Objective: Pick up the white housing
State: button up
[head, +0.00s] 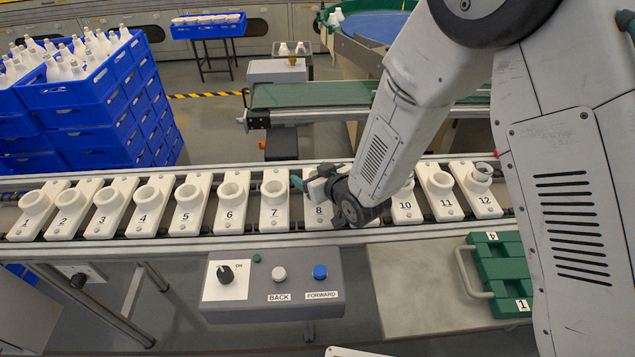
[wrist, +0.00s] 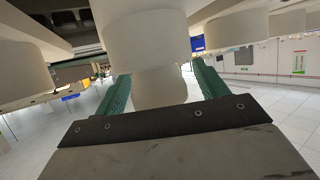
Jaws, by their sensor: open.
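In the wrist view a rounded white piece (wrist: 160,88), which I take for the white housing, sits between my gripper's green fingers (wrist: 162,90). It meets a wider white cylinder (wrist: 145,38). The fingers are apart, one on each side; I cannot tell whether either touches it. In the head view my gripper (head: 312,184) is at holder 8 (head: 319,211) on the conveyor, and my wrist covers most of that holder's cup and the housing. Holder 9 is hidden behind my arm.
White numbered holders with ring cups, such as holder 7 (head: 273,211) and holder 10 (head: 405,210), stand closely on both sides. A control box (head: 272,285) and a green case (head: 500,270) are in front.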

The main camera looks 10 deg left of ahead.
jog(key=c, duration=1)
jog(key=shift+c, duration=0.2)
